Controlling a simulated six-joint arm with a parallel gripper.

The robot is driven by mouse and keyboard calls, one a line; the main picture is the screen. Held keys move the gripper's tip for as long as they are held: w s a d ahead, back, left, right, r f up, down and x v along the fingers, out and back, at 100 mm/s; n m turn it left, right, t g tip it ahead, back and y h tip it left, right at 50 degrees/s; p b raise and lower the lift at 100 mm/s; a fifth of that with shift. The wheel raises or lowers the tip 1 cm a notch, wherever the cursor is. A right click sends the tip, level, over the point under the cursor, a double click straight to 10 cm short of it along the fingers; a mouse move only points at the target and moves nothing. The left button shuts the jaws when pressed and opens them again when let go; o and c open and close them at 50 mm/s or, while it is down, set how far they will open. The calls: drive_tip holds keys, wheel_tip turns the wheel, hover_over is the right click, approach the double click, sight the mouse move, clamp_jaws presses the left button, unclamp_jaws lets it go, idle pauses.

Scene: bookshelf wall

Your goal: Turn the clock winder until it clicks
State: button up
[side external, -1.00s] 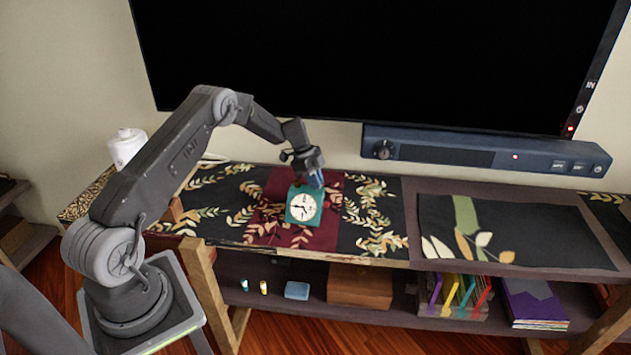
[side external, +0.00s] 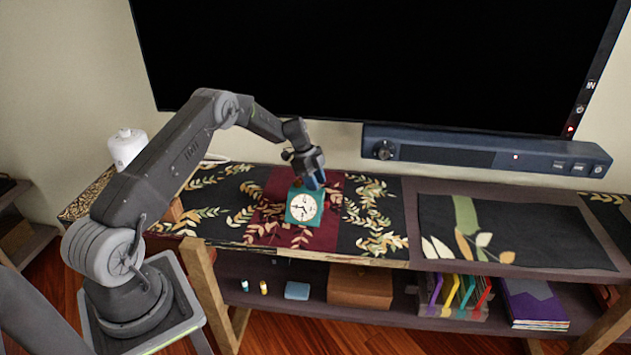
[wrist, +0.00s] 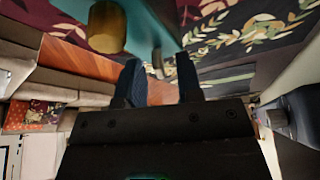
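The teal clock (side external: 290,213) with a round cream face stands on the dark red part of the cloth. In the wrist view its teal body (wrist: 146,14) shows at the top, with a brass cylindrical knob (wrist: 107,27) left of my fingers. A small dark peg, perhaps the winder (wrist: 157,63), shows in the gap between my fingertips. My gripper (side external: 316,183) is right behind the clock's upper right edge. In the wrist view the two dark blue fingers (wrist: 159,70) are apart, with space on both sides of the peg. I cannot tell whether they touch it.
A dark soundbar (side external: 450,152) sits behind and to the right, under the large black screen (side external: 380,60). A white canister (side external: 126,148) stands at the left. The dark mat (side external: 500,235) at right is clear. Books and small boxes lie on the lower shelf.

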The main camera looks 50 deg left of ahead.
drive_tip(key=shift+r, duration=0.1)
drive_tip(key=v, duration=1.3)
drive_tip(key=shift+a+r, duration=0.2)
drive_tip(key=shift+r, duration=0.1)
drive_tip(key=d+f+m, duration=0.1)
drive_tip(key=f+m, duration=0.3)
drive_tip(key=m, duration=0.8)
drive_tip(key=w+d+f+m, duration=0.1)
drive_tip(key=f+m, duration=0.3)
drive_tip(key=m, duration=0.8)
drive_tip(key=w+d+f+m, duration=0.1)
drive_tip(key=d+f+m, duration=0.2)
drive_tip(key=m, duration=0.9)
drive_tip(key=shift+f, duration=0.9)
